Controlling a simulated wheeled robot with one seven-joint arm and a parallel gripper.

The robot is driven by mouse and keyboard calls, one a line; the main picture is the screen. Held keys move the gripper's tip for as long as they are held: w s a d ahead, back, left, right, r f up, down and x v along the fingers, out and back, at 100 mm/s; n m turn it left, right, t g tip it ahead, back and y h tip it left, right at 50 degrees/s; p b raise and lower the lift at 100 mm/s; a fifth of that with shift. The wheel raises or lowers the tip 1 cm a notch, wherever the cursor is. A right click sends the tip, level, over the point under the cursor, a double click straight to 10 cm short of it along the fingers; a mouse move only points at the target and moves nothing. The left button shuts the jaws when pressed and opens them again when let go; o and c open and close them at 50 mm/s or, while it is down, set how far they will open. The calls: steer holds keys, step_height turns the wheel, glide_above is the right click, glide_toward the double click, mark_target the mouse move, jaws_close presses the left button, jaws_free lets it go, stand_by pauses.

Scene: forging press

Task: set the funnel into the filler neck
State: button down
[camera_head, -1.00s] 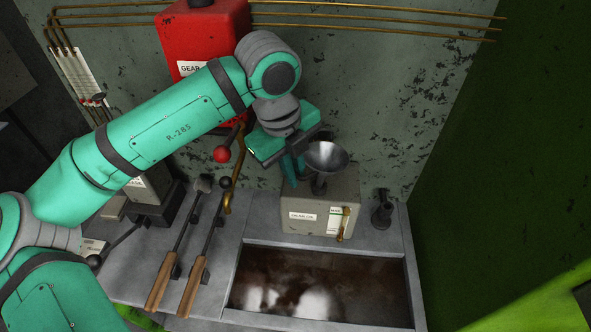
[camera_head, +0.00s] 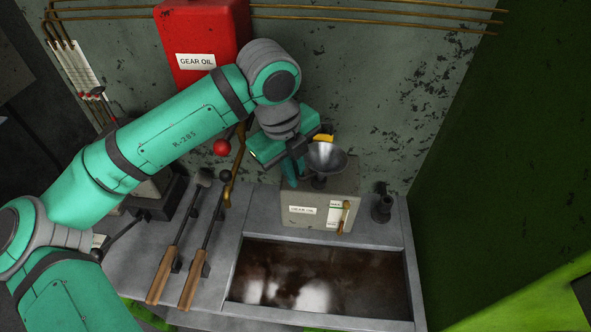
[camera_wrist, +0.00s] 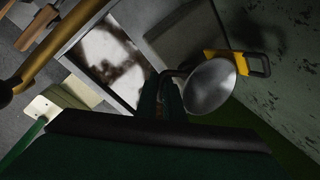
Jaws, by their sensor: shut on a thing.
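The grey metal funnel (camera_head: 327,157) is held mouth up above the beige gear oil tank (camera_head: 321,209) in the head view. Its bowl (camera_wrist: 210,87) also shows in the wrist view, right of my fingers. My gripper (camera_head: 297,170) is shut on the funnel's side, left of the bowl. In the wrist view my fingers (camera_wrist: 162,98) sit close together on a dark piece leading to the bowl. A dark spout or neck shows under the bowl. The filler neck cannot be told apart from it, so I cannot tell whether the spout is inside.
A red gear oil container (camera_head: 200,40) is on the wall. A lever with a red knob (camera_head: 221,147) stands left of my gripper.

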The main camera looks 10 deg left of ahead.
steer(key=shift+f, duration=0.4)
steer(key=c, duration=1.8)
jaws_free()
steer(key=r, duration=0.3)
steer(key=s+a+r, duration=0.1)
steer(key=r, duration=0.6)
steer(key=shift+s+a+r, duration=0.2)
steer(key=shift+s+r, duration=0.1)
